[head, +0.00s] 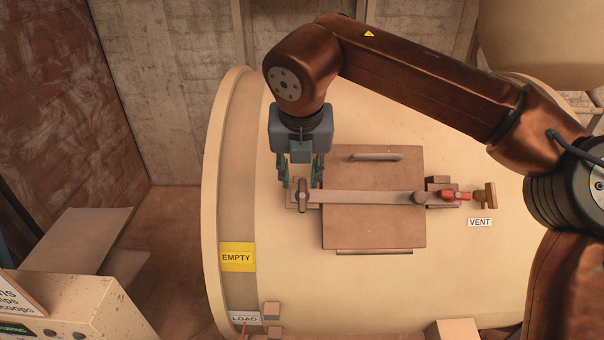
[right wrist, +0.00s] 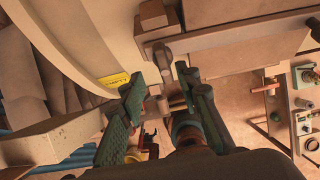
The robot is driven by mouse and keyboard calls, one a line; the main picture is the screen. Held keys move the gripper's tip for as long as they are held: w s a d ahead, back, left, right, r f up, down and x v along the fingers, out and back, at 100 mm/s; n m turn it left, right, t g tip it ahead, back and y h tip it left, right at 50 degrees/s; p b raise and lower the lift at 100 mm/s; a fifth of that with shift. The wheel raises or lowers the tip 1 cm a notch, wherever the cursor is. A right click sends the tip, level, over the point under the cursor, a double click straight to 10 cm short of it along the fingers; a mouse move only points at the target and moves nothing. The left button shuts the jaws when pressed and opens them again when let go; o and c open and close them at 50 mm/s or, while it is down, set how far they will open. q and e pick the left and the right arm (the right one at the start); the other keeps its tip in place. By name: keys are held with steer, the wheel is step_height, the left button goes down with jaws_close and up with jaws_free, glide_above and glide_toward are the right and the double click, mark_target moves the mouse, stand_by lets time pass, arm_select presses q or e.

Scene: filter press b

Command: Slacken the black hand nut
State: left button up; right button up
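The dark hand nut (head: 302,196) sits at the left end of the flat bar (head: 365,197) that crosses the square hatch cover (head: 372,228). My right gripper (head: 301,182) points down at this end of the bar, with its green fingers apart on either side of the nut. Whether the fingers touch it cannot be told. In the right wrist view the green fingers (right wrist: 162,84) are spread, with nothing clearly clamped between them. A greyish piece that looks like the nut (right wrist: 165,54) shows just past the fingertips. My left gripper is not in view.
The hatch is on a large cream vessel with a yellow EMPTY label (head: 237,257), a LOAD label (head: 245,317) and a VENT label (head: 480,222). A red piece (head: 457,195) and a brass valve (head: 485,196) are right of the bar. A cream console (head: 75,300) stands lower left.

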mark_target(302, 192)
steer(key=shift+d, duration=0.3)
steer(key=shift+s+f, duration=0.15)
steer(key=shift+f, duration=0.05)
steer(key=p+x, duration=0.1)
steer(key=x, duration=0.4)
steer(key=shift+w+f+p, duration=0.15)
steer(key=shift+w+p, duration=0.05)
steer(key=shift+p, duration=0.2)
steer(key=shift+w+f, duration=0.15)
steer(key=shift+f, duration=0.4)
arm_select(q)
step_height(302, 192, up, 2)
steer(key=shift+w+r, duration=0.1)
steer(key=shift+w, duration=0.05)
arm_select(e)
steer(key=shift+c, duration=0.4)
steer(key=shift+c, duration=0.8)
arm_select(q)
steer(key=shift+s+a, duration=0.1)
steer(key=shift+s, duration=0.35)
arm_select(e)
jaws_close()
